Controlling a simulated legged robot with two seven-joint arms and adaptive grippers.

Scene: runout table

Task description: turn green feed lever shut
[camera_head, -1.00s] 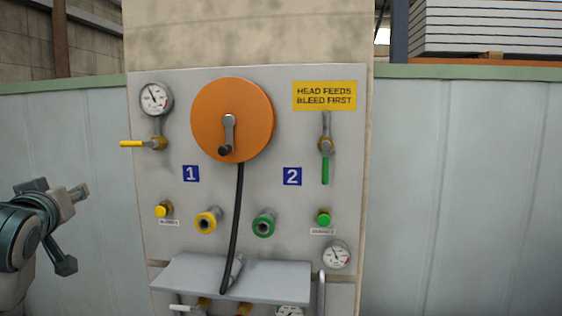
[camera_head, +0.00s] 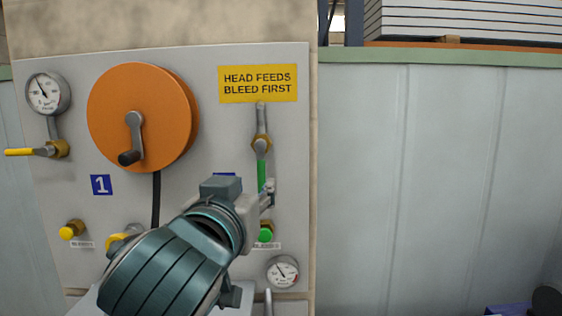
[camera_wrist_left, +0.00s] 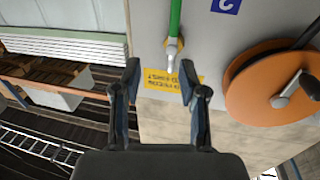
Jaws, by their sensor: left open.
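The green feed lever (camera_head: 261,172) hangs straight down from its brass valve (camera_head: 261,146) below the yellow sign (camera_head: 258,83). Its lower end is hidden behind my left gripper (camera_head: 268,192), which is in front of the panel at the lever's lower part. In the left wrist view the scene is upside down. There the green lever (camera_wrist_left: 175,18) lies beyond the fingertips, and my left gripper (camera_wrist_left: 160,67) is open with nothing between its fingers. I cannot tell whether a finger touches the lever in the head view. My right gripper is not in view.
An orange reel (camera_head: 142,117) with a crank and black hose is left of the lever. A yellow lever (camera_head: 20,152) sits at far left. A green knob (camera_head: 265,235) and a gauge (camera_head: 283,271) are below. The pale wall (camera_head: 430,180) at right is clear.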

